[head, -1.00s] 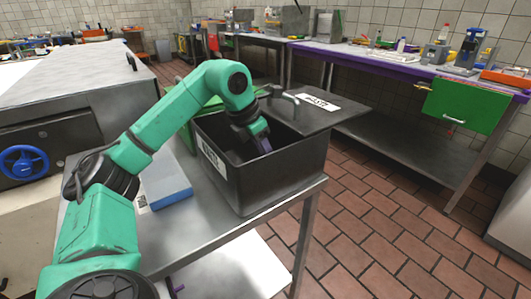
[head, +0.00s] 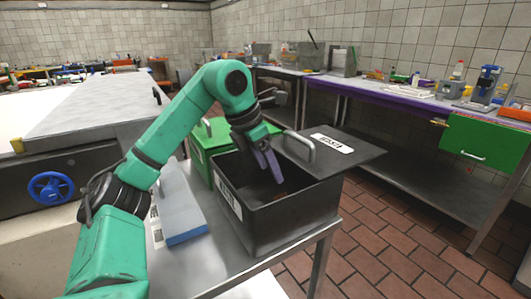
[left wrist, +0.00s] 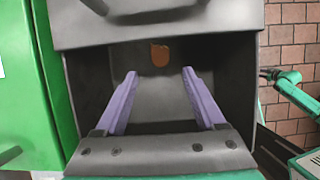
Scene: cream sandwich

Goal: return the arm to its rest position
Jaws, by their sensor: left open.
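My left gripper (head: 266,162) has purple fingers and hangs over the open black bin (head: 290,225). The fingers point down toward the inside of the bin. In the left wrist view my left gripper (left wrist: 160,76) is open, with its two fingers wide apart and nothing between them. A small brown piece (left wrist: 160,54) shows inside the bin, past the fingertips and apart from them. My left arm is bent in an arch, with its elbow raised. My right gripper is not clearly shown in either view.
The bin's dark lid (head: 345,157) is swung aside to the right. A green bin (head: 206,143) stands behind the black bin, to its left. A blue box (head: 186,222) lies beside it on the metal table. Tiled floor (head: 395,245) is free to the right.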

